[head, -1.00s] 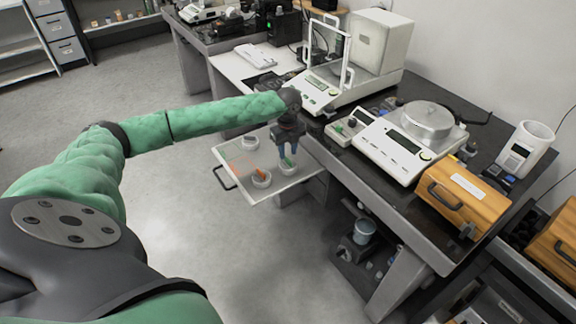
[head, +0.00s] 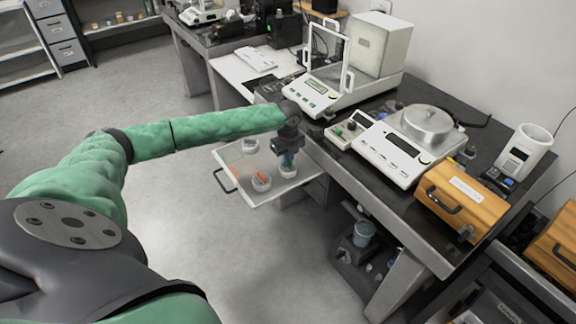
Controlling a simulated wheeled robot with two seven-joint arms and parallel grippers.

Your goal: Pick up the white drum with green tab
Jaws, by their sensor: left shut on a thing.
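A pulled-out white drawer tray (head: 304,176) holds three small white drums. The white drum with the green tab (head: 288,173) stands on the right side of the tray. My left gripper (head: 287,161) points down over it, shut on its tab, which the fingers mostly hide. The drum looks to be still on the tray, but a small gap is hard to tell. A drum with an orange tab (head: 261,184) stands at the front, and another drum (head: 250,146) at the back left. My right gripper is not in view.
The dark bench edge (head: 350,188) is close to the right of my left gripper. On the bench are a balance with a glass shield (head: 318,93), a flat balance (head: 386,150) and an orange case (head: 462,196). The floor left of the tray is clear.

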